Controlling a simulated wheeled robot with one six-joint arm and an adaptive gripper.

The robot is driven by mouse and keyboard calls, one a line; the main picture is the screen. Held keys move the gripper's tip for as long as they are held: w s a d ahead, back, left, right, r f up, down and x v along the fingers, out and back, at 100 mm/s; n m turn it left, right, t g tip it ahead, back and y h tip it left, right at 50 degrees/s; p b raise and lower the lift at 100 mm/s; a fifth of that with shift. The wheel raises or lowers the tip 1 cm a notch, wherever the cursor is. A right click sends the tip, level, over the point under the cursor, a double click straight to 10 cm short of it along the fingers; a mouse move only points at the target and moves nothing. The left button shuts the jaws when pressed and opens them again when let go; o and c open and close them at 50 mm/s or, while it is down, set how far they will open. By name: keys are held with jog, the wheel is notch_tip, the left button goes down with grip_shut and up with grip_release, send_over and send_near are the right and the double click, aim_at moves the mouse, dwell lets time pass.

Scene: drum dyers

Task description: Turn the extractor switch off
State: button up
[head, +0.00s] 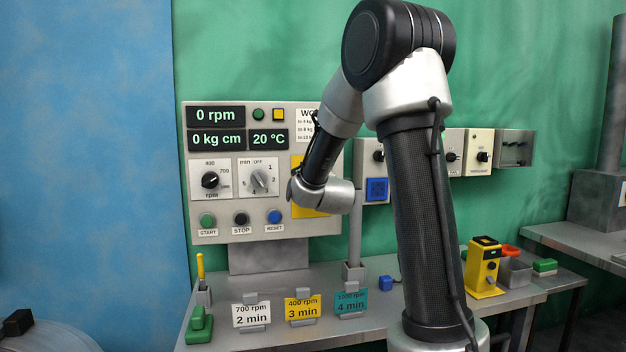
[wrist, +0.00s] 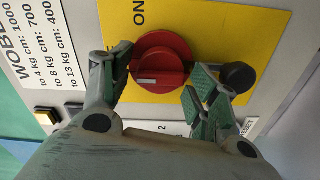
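A red rotary switch (wrist: 160,62) with a pale mark on its grip sits on a yellow plate (wrist: 205,22) in the wrist view. "ON" is printed on the plate. No extractor label is readable, so I cannot tell if this is the extractor switch. My gripper (wrist: 162,78) is open, with one finger on each side of the red switch's grip. The left finger overlaps the switch's edge; contact is unclear. In the head view the yellow plate (head: 298,207) is partly behind my arm, which hides the red switch and my gripper.
The control panel (head: 265,236) has displays, knobs and push buttons. Switch boxes (head: 480,153) hang to the right, with labels too small to read. A dark round knob (wrist: 238,77) is close to the right finger. Cards and a yellow device (head: 485,270) stand on the bench.

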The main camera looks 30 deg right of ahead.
jog(key=v, duration=1.2)
jog(key=shift+r, duration=0.1)
